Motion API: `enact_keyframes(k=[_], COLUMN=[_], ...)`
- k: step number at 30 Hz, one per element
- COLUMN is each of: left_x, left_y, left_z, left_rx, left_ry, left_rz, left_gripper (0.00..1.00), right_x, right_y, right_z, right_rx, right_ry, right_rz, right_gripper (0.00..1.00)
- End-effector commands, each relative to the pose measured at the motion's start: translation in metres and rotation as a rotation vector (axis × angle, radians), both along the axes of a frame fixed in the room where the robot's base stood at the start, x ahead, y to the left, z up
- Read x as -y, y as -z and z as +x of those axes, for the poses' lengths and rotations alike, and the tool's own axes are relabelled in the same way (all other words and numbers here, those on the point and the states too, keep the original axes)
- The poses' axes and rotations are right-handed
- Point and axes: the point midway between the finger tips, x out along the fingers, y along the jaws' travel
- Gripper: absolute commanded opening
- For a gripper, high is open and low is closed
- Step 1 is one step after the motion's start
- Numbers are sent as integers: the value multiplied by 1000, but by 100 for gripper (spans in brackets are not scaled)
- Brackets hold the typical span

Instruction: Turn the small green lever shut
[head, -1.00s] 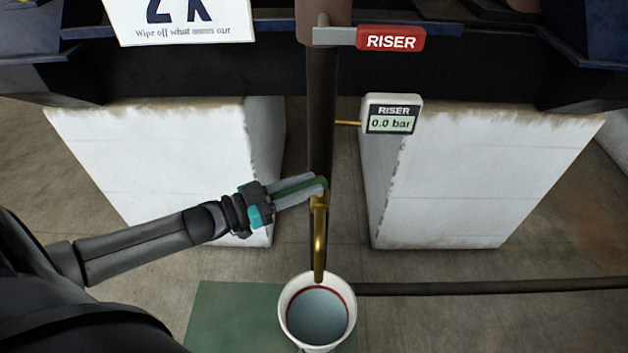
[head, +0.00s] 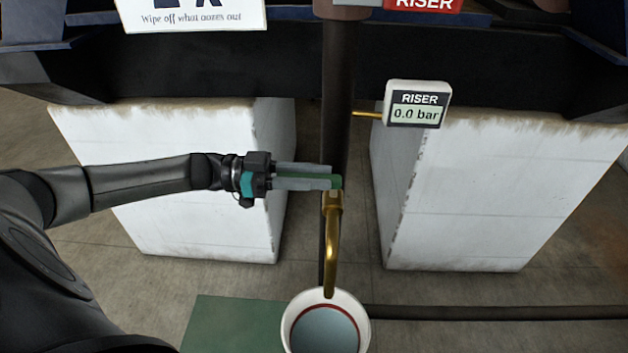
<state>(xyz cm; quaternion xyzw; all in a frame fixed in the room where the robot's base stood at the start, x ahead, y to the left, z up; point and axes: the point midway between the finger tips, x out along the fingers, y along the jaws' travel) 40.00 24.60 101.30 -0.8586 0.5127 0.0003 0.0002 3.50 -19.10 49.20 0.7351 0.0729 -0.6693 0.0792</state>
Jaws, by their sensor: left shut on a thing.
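The small green lever (head: 337,182) sits at the top of a brass drain spout (head: 332,240) on the dark vertical pipe. It lies crosswise, pointing left from the pipe. My left gripper (head: 312,178) reaches in from the left and is shut on the lever, its fingers covering most of it. Only the lever's tip and a thin green strip show. The spout curves down over a white bucket (head: 289,325) that holds greyish liquid. My right gripper is not in view.
A gauge marked RISER (head: 417,104) reads 0.0 bar. White blocks (head: 190,190) stand either side of the pipe. A green mat (head: 230,325) lies below, and a floor pipe (head: 490,312) runs right.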

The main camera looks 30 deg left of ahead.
Motion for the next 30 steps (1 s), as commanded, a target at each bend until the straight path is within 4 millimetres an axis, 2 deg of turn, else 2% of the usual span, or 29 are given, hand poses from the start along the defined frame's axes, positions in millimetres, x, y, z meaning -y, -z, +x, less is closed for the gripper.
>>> enact_keyframes(k=[11, 12, 19, 30], left_x=[1, 1, 1, 0], left_y=[-1, -1, -1, 0], left_z=[-1, -1, -1, -1], left_rx=[2, 2, 2, 0], left_ry=[9, 9, 7, 5], left_rz=[-1, -1, -1, -1], left_gripper=[0, 33, 59, 60], right_x=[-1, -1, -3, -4], right_y=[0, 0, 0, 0], right_z=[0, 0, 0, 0], right_rx=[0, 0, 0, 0], right_ry=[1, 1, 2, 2], right_rz=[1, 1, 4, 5], right_gripper=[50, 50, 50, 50])
